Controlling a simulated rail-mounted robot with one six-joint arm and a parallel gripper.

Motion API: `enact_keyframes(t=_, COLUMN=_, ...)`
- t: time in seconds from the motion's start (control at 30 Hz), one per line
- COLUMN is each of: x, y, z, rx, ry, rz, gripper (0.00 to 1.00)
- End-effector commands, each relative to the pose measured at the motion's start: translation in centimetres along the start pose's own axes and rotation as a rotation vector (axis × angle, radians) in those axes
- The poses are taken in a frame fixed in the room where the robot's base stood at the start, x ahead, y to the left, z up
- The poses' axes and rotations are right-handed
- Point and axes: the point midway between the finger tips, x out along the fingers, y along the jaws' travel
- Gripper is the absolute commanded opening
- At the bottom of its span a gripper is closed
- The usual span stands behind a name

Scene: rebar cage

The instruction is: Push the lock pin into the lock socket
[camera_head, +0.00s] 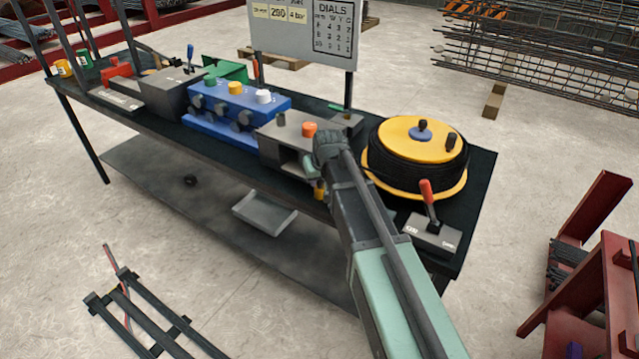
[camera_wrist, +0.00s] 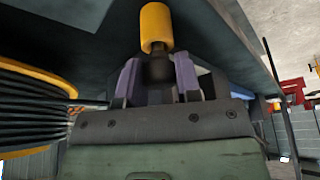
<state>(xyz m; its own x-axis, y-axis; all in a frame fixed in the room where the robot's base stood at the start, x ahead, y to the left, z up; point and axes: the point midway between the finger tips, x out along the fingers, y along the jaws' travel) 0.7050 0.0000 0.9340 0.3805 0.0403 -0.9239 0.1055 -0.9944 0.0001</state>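A yellow cylinder with a dark shaft, which looks like the lock pin (camera_wrist: 157,27), stands just beyond my gripper (camera_wrist: 158,72) in the wrist view. A small yellow piece (camera_head: 320,190), likely the same pin, shows just below my gripper (camera_head: 322,150) in the head view, by the bench's front edge. My gripper is in front of a grey box (camera_head: 283,150) with an orange knob on top and hides part of it. I cannot make out the lock socket.
The yellow-topped cable reel (camera_head: 415,150) stands close right of my arm. A red-handled lever box (camera_head: 432,230) is near the bench's right end. A blue valve block (camera_head: 235,112) is to the left.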

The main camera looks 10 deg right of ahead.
Motion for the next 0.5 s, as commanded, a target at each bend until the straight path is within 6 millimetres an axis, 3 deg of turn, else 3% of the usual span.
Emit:
enact_keyframes(t=0.03, x=0.0, y=0.0, z=0.0, rx=0.0, ry=0.0, rz=0.0, gripper=0.24)
enact_keyframes(t=0.2, x=-0.01, y=0.0, z=0.0, rx=0.0, ry=0.0, rz=0.0, gripper=0.0)
enact_keyframes(t=0.5, x=-0.37, y=0.0, z=-0.15, rx=0.0, ry=0.0, rz=0.0, gripper=0.0)
